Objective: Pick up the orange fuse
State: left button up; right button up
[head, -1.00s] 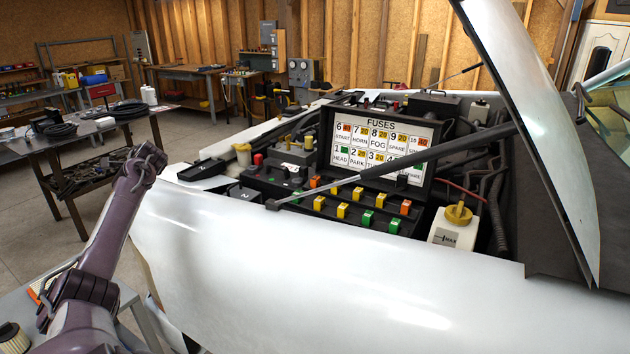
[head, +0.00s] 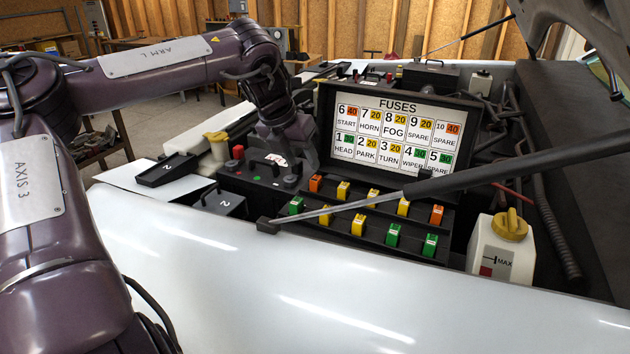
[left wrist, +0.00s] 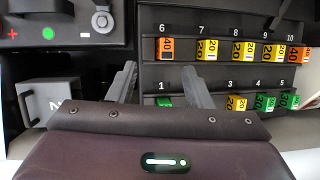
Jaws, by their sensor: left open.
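Two orange fuses stand in the fuse box's upper row. One (head: 315,183) is at the left end and shows in the wrist view in slot 6 (left wrist: 165,48). The other (head: 436,214) is at the right end and shows in slot 10 (left wrist: 299,55). My left gripper (head: 290,158) reaches down at the left of the fuse box; its fingertips are hard to make out in the head view. In the left wrist view the left gripper (left wrist: 160,72) is open and empty. Its two fingers straddle the column of slot 6, with the orange fuse just beyond the tips.
Yellow (head: 343,190) and green (head: 392,234) fuses stand close by. The raised lid (head: 382,127) with its label chart is behind them. A dark strut (head: 470,177) crosses in front of the box. A white reservoir (head: 500,248) is at right, and a battery (left wrist: 70,20) at left.

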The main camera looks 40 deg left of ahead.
aim_at(315, 178)
pick_arm(q)
jog(key=shift+w+d+f+p, duration=0.2)
jog(key=shift+w+f+p, duration=0.15)
jog(key=shift+f+p, duration=0.15)
jog(key=shift+w+d+f+p, duration=0.15)
jog(key=shift+w+f+p, duration=0.2)
jog(key=shift+f, duration=0.15)
jog(key=p+x, duration=0.1)
jog(key=x, duration=0.2)
jog(key=shift+w+a, duration=0.15)
jog(key=shift+w+f+p, duration=0.15)
jog(key=shift+f+p, duration=0.15)
jog(key=shift+f, duration=0.05)
pick_arm(e)
jog(key=r, duration=0.3)
jog(key=shift+s+a+r, duration=0.1)
jog(key=shift+a+r, duration=0.15)
pick_arm(q)
jog(key=shift+c, duration=0.5)
pick_arm(e)
jog(key=shift+d, duration=0.1)
pick_arm(q)
grip_shut()
pick_arm(e)
jog(key=shift+d, duration=0.35)
